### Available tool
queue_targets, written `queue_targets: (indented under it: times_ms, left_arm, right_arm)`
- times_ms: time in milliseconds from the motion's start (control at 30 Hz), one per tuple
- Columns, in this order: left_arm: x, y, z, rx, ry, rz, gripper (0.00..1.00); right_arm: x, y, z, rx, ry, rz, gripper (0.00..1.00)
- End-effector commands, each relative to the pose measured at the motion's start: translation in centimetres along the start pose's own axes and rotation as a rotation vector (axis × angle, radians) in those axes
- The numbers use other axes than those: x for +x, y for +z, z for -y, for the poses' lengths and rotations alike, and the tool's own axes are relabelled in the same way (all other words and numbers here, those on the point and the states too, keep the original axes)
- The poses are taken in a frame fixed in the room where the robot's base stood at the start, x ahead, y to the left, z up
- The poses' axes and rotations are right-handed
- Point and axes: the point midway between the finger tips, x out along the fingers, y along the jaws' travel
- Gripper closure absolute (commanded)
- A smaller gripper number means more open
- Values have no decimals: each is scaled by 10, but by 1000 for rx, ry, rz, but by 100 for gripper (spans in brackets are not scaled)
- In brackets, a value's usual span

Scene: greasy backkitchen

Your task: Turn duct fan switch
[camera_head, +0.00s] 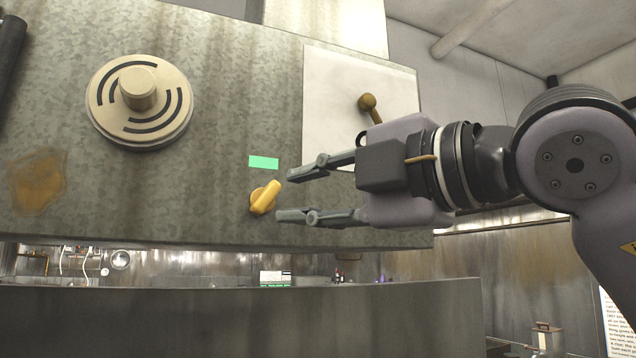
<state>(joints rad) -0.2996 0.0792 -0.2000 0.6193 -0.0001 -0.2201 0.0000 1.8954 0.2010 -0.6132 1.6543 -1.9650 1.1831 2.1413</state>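The yellow rotary switch (264,198) sits on the lower part of the stained metal hood panel (230,100), its handle tilted to the upper right. A small bright green label (264,162) is just above it. My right gripper (283,196) is open. Its two fingers point left toward the switch, one fingertip above and right of it, the other below and right of it. In the picture the tips are very close to the switch; I cannot tell whether they touch it. My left gripper is not in view.
A round cream dial (140,100) with dark slots is at the upper left of the panel. A white plate (340,85) with a brown ball-ended lever (369,106) is above my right gripper. A grey metal counter (240,320) runs below the panel's bottom edge.

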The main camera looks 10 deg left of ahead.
Motion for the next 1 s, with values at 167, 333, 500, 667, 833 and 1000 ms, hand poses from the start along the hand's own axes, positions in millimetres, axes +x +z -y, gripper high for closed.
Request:
queue_targets:
  times_ms: [167,333,500,667,833,1000]
  left_arm:
    - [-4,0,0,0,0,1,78]
    - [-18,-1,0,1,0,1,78]
    - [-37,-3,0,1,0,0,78]
    - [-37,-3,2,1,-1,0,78]
    - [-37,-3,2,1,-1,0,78]
    - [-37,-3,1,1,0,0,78]
  right_arm:
    - [-2,6,-11,0,-11,76,73]
    - [15,7,-13,1,-13,75,73]
    - [39,8,-14,2,-13,72,73]
    - [59,9,-8,2,-13,71,73]
    - [72,10,-7,2,-15,72,73]
    - [75,11,-6,1,-14,73,71]
